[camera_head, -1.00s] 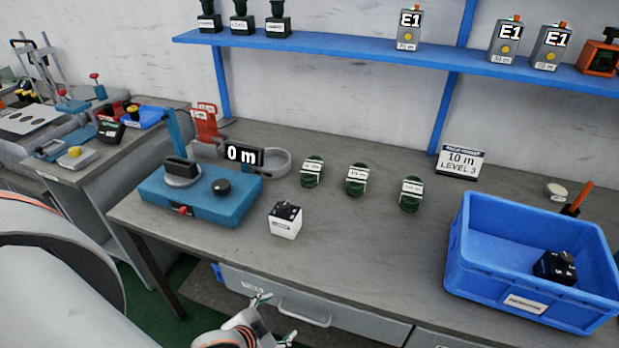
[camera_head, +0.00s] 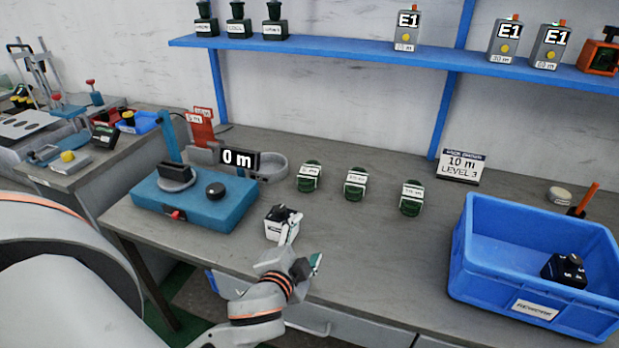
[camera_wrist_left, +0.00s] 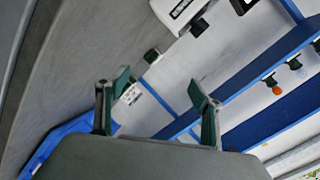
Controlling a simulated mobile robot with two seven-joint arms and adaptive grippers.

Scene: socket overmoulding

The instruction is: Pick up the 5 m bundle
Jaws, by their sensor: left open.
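Three dark green bundles with white labels stand in a row on the bench: a left one (camera_head: 309,176), a middle one (camera_head: 356,184) and a right one (camera_head: 411,198). Their labels are too small for me to tell which is the 5 m bundle. My left gripper (camera_head: 304,246) is open and empty over the bench's front part, in front of the row and beside a white box with a black top (camera_head: 280,224). In the left wrist view, a labelled green bundle (camera_wrist_left: 131,93) shows beyond the spread fingers (camera_wrist_left: 160,86). My right gripper is not in view.
A blue device (camera_head: 215,215) with a 0 m display (camera_head: 239,160) stands at left. A blue bin (camera_head: 490,285) holding a black item (camera_head: 565,270) stands at right. A sign reading 10 m LEVEL 3 (camera_head: 460,166) stands behind. Bench between row and bin is clear.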

